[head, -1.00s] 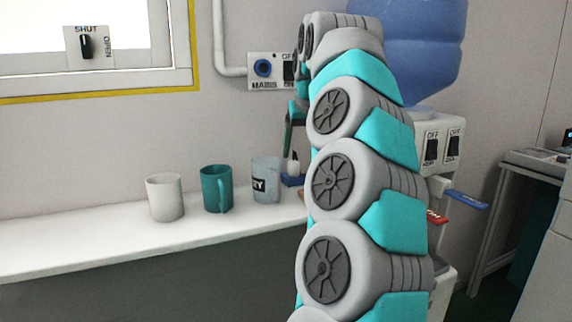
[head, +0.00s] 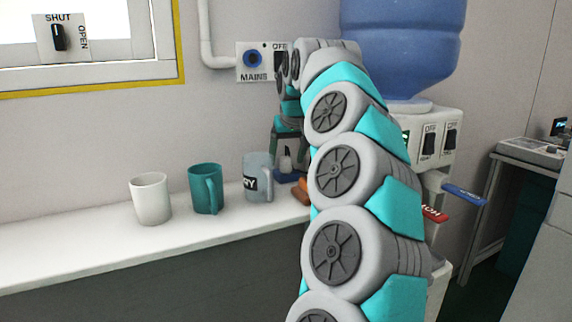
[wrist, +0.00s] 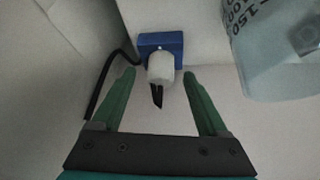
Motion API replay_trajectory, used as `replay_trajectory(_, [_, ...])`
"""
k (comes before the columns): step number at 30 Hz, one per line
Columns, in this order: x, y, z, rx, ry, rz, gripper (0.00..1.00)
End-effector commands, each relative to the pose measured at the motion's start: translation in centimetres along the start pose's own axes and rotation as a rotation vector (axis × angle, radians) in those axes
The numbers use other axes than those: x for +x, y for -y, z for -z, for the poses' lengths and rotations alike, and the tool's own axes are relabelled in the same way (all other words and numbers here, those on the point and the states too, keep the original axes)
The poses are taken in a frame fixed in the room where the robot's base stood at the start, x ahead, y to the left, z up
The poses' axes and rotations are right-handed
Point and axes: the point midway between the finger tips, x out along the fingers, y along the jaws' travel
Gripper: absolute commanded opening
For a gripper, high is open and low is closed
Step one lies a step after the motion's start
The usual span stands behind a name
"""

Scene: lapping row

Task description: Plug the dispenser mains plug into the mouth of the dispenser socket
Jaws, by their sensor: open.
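The dispenser mains plug (wrist: 160,68) is white with dark prongs and sits at a blue holder (wrist: 148,42); a black cable runs to its left. In the head view the plug (head: 286,164) shows small above the blue holder (head: 291,177) on the shelf. In the head view my gripper (head: 288,150) points down over the plug.
A clear labelled mug (head: 257,180) stands close left of the holder; it also shows in the wrist view (wrist: 272,50). A teal mug (head: 205,189) and white mug (head: 150,199) stand further left. An orange-brown item (head: 301,191) lies by the holder. The water dispenser (head: 402,45) is right.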

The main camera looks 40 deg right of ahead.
Motion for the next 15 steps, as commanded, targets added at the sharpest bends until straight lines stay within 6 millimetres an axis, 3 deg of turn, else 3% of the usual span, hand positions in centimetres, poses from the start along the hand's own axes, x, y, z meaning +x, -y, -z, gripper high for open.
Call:
replay_trajectory(3, [1.31, 0.09, -0.08, -0.003, 0.004, -0.001, 0.77])
replay_trajectory(10, [1.52, 0.04, -0.01, -0.001, 0.0, -0.001, 0.77])
replay_trajectory(15, [1.51, 0.05, -0.01, -0.001, 0.0, -0.001, 0.57])
